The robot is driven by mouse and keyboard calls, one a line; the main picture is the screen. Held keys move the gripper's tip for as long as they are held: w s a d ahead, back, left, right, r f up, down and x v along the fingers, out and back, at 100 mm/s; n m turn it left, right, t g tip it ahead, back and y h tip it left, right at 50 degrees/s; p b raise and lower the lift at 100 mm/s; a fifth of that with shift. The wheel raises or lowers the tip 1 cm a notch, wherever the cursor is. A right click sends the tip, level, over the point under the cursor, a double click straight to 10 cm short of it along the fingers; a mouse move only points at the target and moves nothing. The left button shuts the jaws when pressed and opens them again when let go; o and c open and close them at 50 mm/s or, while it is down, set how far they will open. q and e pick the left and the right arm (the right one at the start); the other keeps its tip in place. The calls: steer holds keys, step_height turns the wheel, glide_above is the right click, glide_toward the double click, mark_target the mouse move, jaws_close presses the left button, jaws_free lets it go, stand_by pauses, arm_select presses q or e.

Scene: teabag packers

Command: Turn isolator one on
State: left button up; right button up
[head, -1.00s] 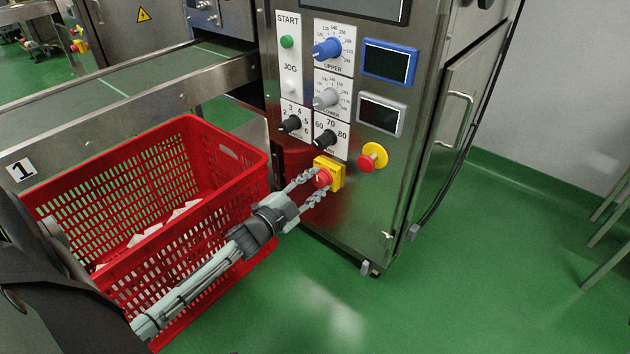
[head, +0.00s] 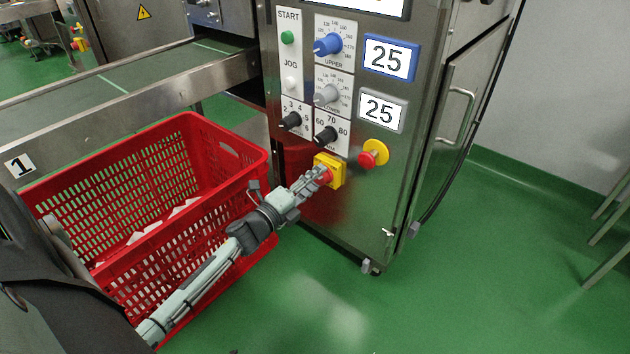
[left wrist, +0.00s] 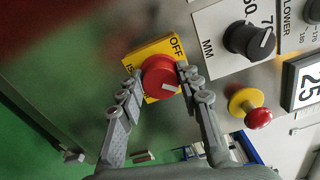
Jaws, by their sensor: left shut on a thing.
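The isolator is a red rotary knob (left wrist: 160,77) on a yellow plate (head: 337,172), low on the front of the steel machine cabinet. The plate shows "OFF" along one edge in the left wrist view, and its other lettering is partly hidden. My left gripper (head: 320,174) is shut on the red knob, with a finger on each side of it in the left wrist view (left wrist: 160,82). Two displays beside the dials, a blue-framed one (head: 390,58) and a grey-framed one (head: 381,110), are lit and read 25. My right gripper is not in view.
A red and yellow emergency stop button (head: 374,154) sits right of the isolator. Black dials (head: 327,135) and a green START button (head: 288,38) are above. Green floor is clear at front right.

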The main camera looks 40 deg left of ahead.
arm_select(q)
steer(key=shift+m, duration=0.4)
steer(key=o, duration=1.2)
steer(key=shift+c, duration=0.2)
steer(key=s, duration=1.2)
steer(key=shift+a, duration=0.45)
